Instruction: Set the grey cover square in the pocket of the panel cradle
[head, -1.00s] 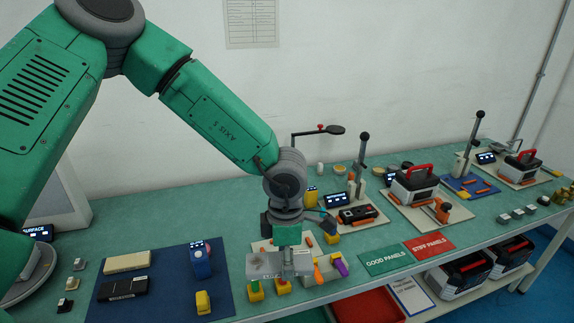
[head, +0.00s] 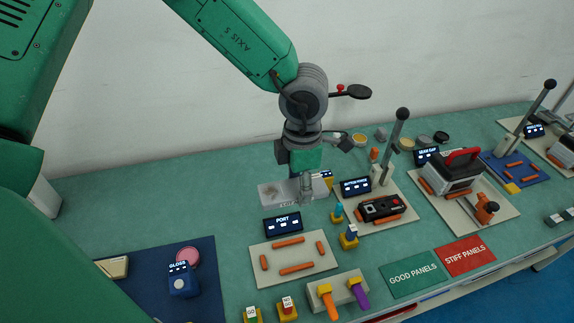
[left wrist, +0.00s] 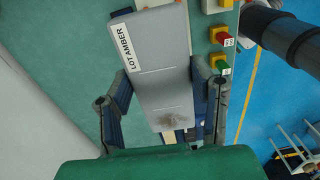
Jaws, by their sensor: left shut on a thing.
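The grey cover (head: 278,191) is a flat rectangular panel held above the bench by my left gripper (head: 306,188). In the left wrist view the cover (left wrist: 162,60) bears a LOT AMBER label and a brown smudge, and it lies between the two fingers of the gripper (left wrist: 163,100). A pale plate with orange strips around a rectangular space (head: 292,257), seemingly the panel cradle, lies in front of the cover by the PORT display (head: 283,224). Its pocket looks empty. The cover is apart from it, over the bench behind. My right gripper is out of view.
A grey block with orange and purple handles (head: 343,290) and yellow-based buttons (head: 287,309) stand in front of the plate. A lever fixture (head: 381,207) stands to its right. A blue mat (head: 215,262) lies left. Green bench between mat and plate is clear.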

